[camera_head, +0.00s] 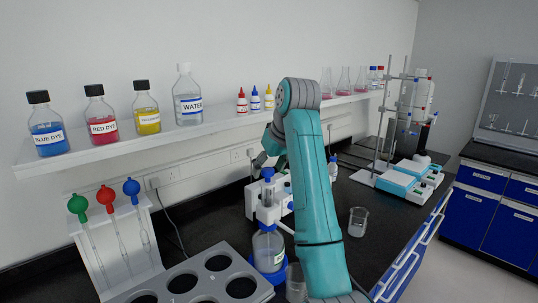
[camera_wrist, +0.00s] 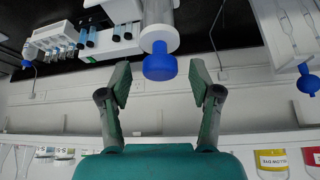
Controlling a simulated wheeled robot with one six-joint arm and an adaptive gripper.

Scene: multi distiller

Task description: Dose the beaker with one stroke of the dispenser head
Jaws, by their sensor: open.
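The dispenser is a clear bottle (camera_head: 268,248) with a blue collar and a blue-topped dispenser head (camera_head: 267,173). In the wrist view, the blue knob of the head (camera_wrist: 159,66) shows between the two fingertips, with gaps on both sides. My gripper (camera_wrist: 161,82) is open and empty. In the head view it (camera_head: 262,158) is partly hidden behind my teal arm, close to the knob. A clear glass beaker (camera_head: 296,284) stands beside the bottle, partly hidden by my arm. Another clear beaker (camera_head: 358,222) stands on the bench to the right.
A grey block with round holes (camera_head: 200,280) and a stand with bulb pipettes (camera_head: 118,240) are at left. A shelf (camera_head: 200,130) with dye bottles runs above. The bench right of the arm is fairly clear.

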